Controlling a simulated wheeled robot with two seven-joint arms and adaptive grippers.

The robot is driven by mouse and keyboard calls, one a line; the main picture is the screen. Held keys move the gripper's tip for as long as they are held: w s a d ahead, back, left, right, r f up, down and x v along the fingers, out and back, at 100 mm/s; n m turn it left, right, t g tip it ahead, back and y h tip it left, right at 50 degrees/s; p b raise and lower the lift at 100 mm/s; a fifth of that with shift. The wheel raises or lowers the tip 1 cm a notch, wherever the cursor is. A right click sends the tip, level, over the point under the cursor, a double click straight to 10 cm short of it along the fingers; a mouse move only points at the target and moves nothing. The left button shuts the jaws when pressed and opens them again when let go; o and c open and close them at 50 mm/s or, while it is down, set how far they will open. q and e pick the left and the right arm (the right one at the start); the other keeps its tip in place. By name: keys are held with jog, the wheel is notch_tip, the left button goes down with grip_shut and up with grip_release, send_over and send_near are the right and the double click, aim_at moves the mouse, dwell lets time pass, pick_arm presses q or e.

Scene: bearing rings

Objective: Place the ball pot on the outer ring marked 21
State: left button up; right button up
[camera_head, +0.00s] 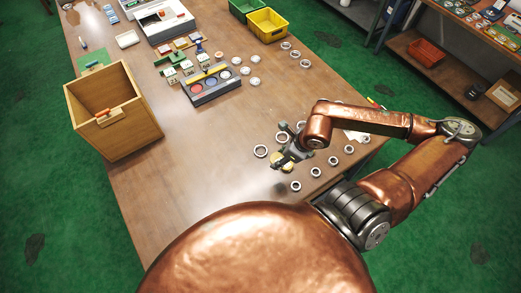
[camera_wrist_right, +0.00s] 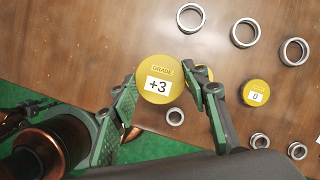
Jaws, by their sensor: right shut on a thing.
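My right gripper (camera_wrist_right: 165,90) is shut on a yellow round pot (camera_wrist_right: 159,69) whose white label reads GRADE +3. In the head view the gripper (camera_head: 284,158) is low over the front right of the table, among metal rings. A second yellow pot (camera_wrist_right: 256,93), labelled 0, stands on the table to the right in the wrist view. Another yellow pot (camera_wrist_right: 206,72) is mostly hidden behind the right finger. Larger metal rings (camera_wrist_right: 190,18) (camera_wrist_right: 245,32) (camera_wrist_right: 294,51) lie past the gripper. I cannot read 21 on any ring. My left gripper is not in view.
Smaller rings (camera_wrist_right: 175,117) (camera_wrist_right: 297,150) lie near the table's front edge. A wooden box (camera_head: 115,120), a dark tray with coloured discs (camera_head: 211,84) and yellow (camera_head: 267,24) and green bins (camera_head: 246,8) stand farther off. The table's left front is clear.

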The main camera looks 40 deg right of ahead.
jog(key=w+d+f, duration=0.1)
jog(key=w+f, duration=0.2)
jog(key=w, duration=0.1)
jog(key=w+f, duration=0.2)
jog(key=w, duration=0.2)
jog(key=w+d+f, duration=0.1)
jog(key=w+f, duration=0.2)
jog(key=w, duration=0.1)
jog(key=shift+w+d+f, duration=0.3)
jog(key=shift+d, duration=0.05)
jog(key=shift+w+d+f, duration=0.1)
jog(key=shift+w+f, duration=0.4)
jog(key=shift+f, duration=1.7)
jog(key=o, duration=1.3)
jog(key=shift+s+f, duration=0.1)
